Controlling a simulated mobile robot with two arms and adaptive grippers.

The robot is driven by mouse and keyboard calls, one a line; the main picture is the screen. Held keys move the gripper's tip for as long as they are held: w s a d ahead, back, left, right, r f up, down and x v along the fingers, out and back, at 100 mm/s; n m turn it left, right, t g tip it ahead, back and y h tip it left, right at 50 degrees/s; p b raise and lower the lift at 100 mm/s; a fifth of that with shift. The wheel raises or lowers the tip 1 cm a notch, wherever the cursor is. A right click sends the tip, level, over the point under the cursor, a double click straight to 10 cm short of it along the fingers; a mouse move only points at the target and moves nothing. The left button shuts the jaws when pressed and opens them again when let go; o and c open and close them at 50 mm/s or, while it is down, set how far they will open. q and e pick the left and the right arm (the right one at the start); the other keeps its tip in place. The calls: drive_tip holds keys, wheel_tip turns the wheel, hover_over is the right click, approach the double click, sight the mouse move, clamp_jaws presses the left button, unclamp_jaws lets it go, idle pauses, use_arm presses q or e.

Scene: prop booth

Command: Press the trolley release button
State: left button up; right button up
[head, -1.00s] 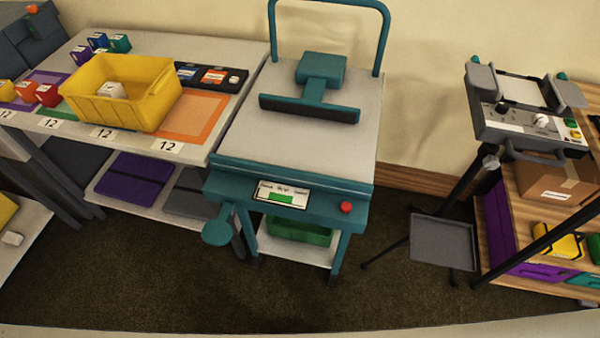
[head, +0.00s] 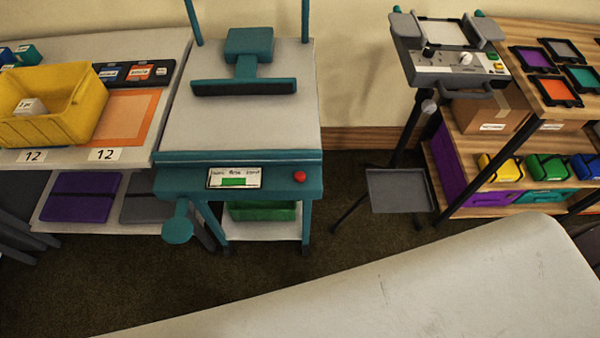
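The teal trolley (head: 170,183) stands against the wall, left of centre in the head view, with a pale grey top. A round red button (head: 299,176) is at the right end of its front panel. A small display (head: 234,177) with a green block and lettering too small to read sits left of the button. Nothing touches or covers the button. Neither of my grippers is in view.
A grey tabletop (head: 143,45) with a yellow bin (head: 73,126) adjoins on the left. A control stand (head: 450,71) with a lower tray (head: 398,190) and wooden shelves (head: 532,123) stand right. A pale, round-cornered surface (head: 400,290) crosses the lower right foreground. Dark carpet (head: 75,285) is clear.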

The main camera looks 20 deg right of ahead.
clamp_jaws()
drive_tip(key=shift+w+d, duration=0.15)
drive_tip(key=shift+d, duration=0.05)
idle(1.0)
